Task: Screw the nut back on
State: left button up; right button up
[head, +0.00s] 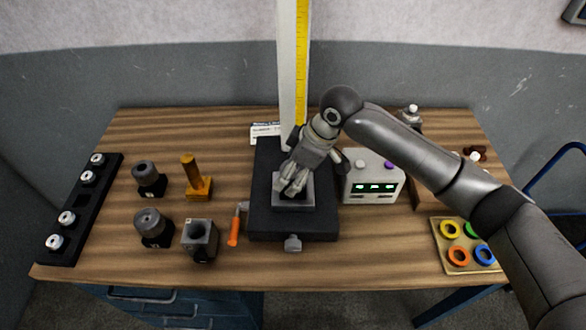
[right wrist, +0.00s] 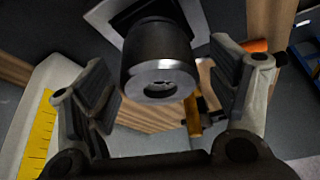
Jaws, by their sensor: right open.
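My right gripper (head: 291,186) reaches in from the right and points down over the grey square block (head: 308,204) on a black base. In the right wrist view its fingers (right wrist: 162,70) are open on either side of a dark cylindrical part (right wrist: 158,55), with a visible gap at each side. The part has a pale ring-shaped end face with a dark opening, and a light square plate (right wrist: 125,14) shows behind it. I cannot tell whether this part is the nut or whether a nut is on it. In the head view the gripper hides it. My left gripper is out of view.
A black rack (head: 80,205) is at the far left. A display box (head: 374,178) and ring tray (head: 455,264) are right.

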jog(key=v, duration=1.2)
jog(key=shift+s+a, duration=0.1)
